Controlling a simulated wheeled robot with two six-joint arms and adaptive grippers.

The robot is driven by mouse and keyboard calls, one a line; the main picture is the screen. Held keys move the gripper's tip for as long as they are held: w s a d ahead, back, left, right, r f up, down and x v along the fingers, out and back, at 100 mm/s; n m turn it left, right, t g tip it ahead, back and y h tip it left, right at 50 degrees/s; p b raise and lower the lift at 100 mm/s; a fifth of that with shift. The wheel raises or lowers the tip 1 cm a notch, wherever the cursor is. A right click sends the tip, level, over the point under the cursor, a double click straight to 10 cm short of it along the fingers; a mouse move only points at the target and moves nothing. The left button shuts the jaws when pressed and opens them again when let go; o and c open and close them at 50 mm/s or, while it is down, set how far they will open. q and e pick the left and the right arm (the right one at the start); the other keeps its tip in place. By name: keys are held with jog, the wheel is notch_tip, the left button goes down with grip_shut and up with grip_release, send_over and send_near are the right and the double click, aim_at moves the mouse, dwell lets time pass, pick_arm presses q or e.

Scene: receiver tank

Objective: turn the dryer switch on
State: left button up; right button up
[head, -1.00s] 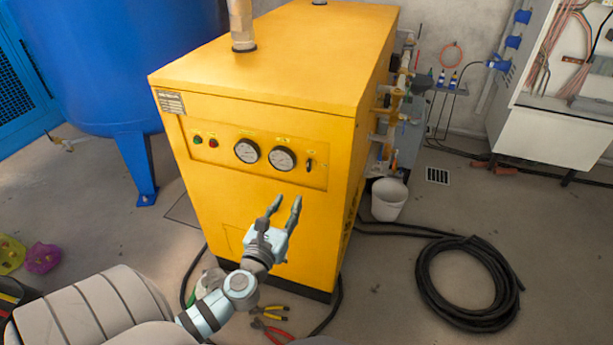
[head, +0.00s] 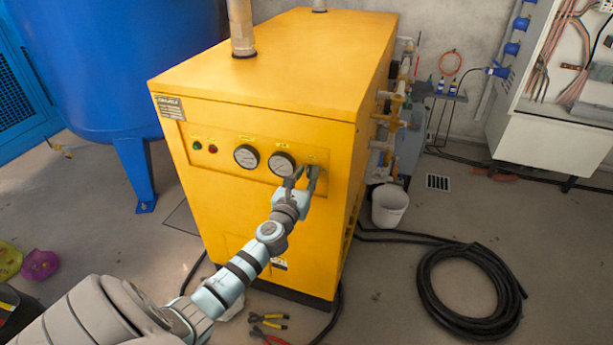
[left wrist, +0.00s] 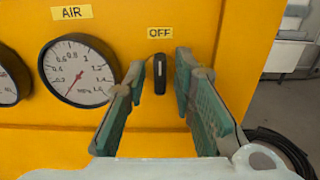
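The yellow dryer (head: 265,115) stands in the middle of the head view. Its front panel carries two lamps, two round gauges and the switch. The switch is a black upright knob (left wrist: 160,73) below a label reading OFF (left wrist: 160,33) in the left wrist view. In the head view my left gripper hides the switch. My left gripper (head: 304,172) is open at the panel, right of the gauges. In the left wrist view its fingertips (left wrist: 160,68) stand on either side of the knob, with gaps on both sides. My right gripper is not in view.
A pressure gauge (left wrist: 78,71) marked AIR sits left of the switch. A blue tank (head: 120,60) stands left of the dryer.

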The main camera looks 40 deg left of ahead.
pick_arm(q)
grip_shut()
jog(key=shift+m, duration=0.3)
jog(key=m+p, duration=0.2)
jog(key=m, duration=0.1)
jog(key=m+p, duration=0.1)
jog(key=m, duration=0.3)
jog(key=shift+d+m+p, duration=0.15)
jog(key=shift+m+p, duration=0.25)
jog(key=m+p, duration=0.1)
jog(key=m, duration=0.4)
jog(key=shift+f+p, duration=0.15)
jog(key=shift+p, duration=0.15)
jog(key=shift+f+m+p, duration=0.1)
jog(key=shift+m+p, duration=0.4)
jog(key=shift+m, duration=1.7)
